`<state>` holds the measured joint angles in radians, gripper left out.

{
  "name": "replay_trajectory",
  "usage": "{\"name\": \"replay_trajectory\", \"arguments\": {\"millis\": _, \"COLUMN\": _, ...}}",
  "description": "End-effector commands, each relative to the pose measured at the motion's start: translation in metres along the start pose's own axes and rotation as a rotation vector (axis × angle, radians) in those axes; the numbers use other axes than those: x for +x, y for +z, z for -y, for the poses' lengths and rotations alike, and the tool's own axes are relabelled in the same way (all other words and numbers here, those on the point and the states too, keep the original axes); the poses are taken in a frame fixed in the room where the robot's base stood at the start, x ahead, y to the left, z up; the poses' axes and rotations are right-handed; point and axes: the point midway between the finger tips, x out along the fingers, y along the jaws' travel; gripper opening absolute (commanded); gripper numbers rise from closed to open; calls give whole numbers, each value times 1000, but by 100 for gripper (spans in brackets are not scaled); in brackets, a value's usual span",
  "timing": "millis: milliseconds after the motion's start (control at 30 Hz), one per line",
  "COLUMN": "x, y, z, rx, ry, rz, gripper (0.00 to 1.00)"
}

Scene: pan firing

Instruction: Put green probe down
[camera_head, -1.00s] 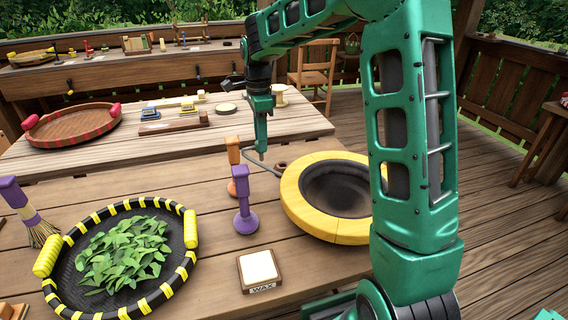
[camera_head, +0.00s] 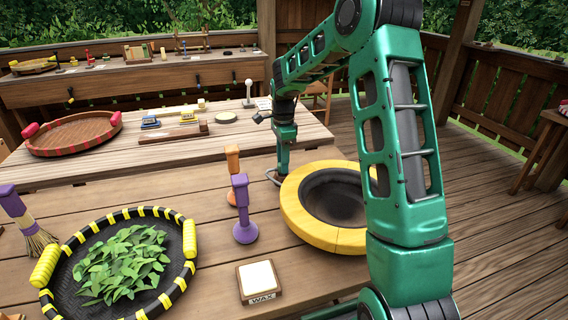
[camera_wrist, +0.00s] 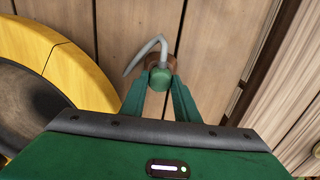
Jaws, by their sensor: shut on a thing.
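The green probe (camera_wrist: 160,79) shows in the wrist view as a rounded green end with a grey cable (camera_wrist: 146,52) looping from it. My gripper (camera_wrist: 158,92) is shut on it, one finger on each side. A brown round holder (camera_wrist: 172,62) on the planks shows just behind and partly under the probe. I cannot tell whether the probe's lower end sits in it. In the head view my gripper (camera_head: 283,170) is low over the table, just left of the yellow-rimmed pan (camera_head: 295,205). The probe is not clear there.
A purple tool (camera_head: 242,210) and an orange tool (camera_head: 232,170) stand upright left of the pan. A wax block (camera_head: 260,282) lies in front. A black and yellow tray (camera_head: 183,240) of leaves is at the left. Planks between the tools and far table are clear.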

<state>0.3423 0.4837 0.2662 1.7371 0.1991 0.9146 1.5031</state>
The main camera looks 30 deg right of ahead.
Motion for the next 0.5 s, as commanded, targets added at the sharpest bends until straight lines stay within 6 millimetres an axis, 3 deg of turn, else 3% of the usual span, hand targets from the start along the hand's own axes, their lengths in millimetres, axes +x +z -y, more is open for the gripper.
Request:
{"name": "replay_trajectory", "arguments": {"millis": 367, "x": 6, "y": 0, "z": 0, "rx": 0, "ry": -1, "rz": 0, "gripper": 0}}
{"name": "replay_trajectory", "arguments": {"millis": 400, "x": 6, "y": 0, "z": 0, "rx": 0, "ry": -1, "rz": 0, "gripper": 33}}
{"name": "replay_trajectory", "arguments": {"millis": 467, "x": 6, "y": 0, "z": 0, "rx": 0, "ry": -1, "rz": 0, "gripper": 47}}
{"name": "replay_trajectory", "arguments": {"millis": 500, "x": 6, "y": 0, "z": 0, "rx": 1, "ry": -1, "rz": 0, "gripper": 47}}
